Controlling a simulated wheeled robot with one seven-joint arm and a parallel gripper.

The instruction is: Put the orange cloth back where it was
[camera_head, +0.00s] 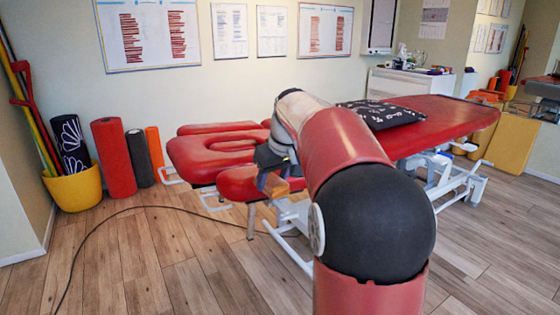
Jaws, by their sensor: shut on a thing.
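My arm reaches from the bottom right up and away over the red treatment table (455,108). My gripper (264,175) is at the arm's far end, over the table's red head-end pads. It is shut on a small brownish-orange piece, the orange cloth (274,187), of which only a patch shows below the fingers. The arm and the gripper hide the rest. I cannot tell whether the cloth touches the pad behind it.
Rolls, including a red one (114,158) and an orange one (154,148), stand by the wall beside a yellow bucket (75,188). A cable (92,234) crosses the otherwise open floor at left.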

